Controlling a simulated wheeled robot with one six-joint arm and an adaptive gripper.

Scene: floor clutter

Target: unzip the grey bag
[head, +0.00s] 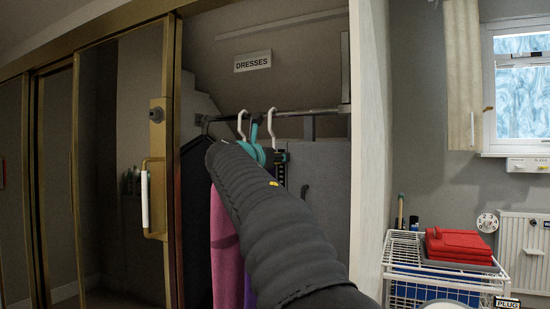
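A dark grey, long hanging thing (195,215), possibly the grey bag, hangs on a black hanger at the left end of the rail. My dark sleeved arm crosses in front of the wardrobe and covers part of what hangs there. No zip or zip pull can be made out on the dark hanging thing. A black piece with a pale, ladder-like pattern (281,168) shows just behind my arm; I cannot tell what it is.
A pink garment (224,250) hangs beside the dark one, under white and teal hangers on the rail (312,112). A gold-framed sliding door (158,170) stands left.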

